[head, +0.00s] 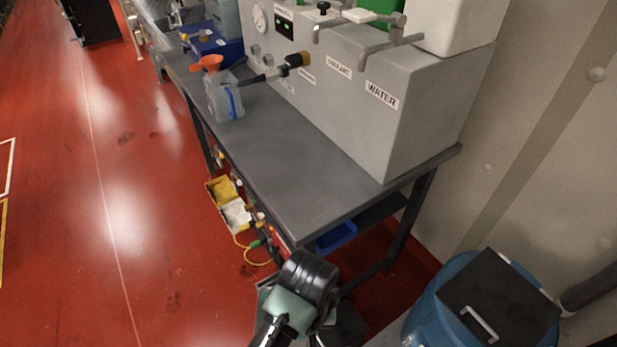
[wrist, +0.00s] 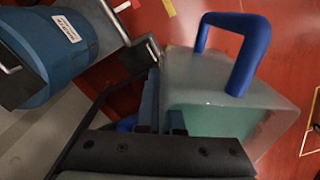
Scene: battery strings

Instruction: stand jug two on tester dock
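A translucent jug with pale green contents (wrist: 215,105) and a raised blue handle (wrist: 248,50) fills the right of the wrist view, close against my gripper (wrist: 163,115). Dark finger parts and a blue strip show at its left side; whether the fingers are closed on it is hidden. In the head view my gripper end is at the bottom, mostly hidden by my arm, and this jug is not clear there. Another translucent jug (head: 224,103) with a blue handle stands on the grey bench, an orange funnel (head: 207,63) by its top. I cannot tell which part is the tester dock.
The grey bench top (head: 290,180) is clear in front of the jug. A grey cabinet (head: 400,110) labelled WATER stands along its back. A blue box (head: 213,45) sits farther back. A blue drum (head: 430,310) with a black lid is at lower right. Yellow and white bins (head: 228,205) sit beside the bench.

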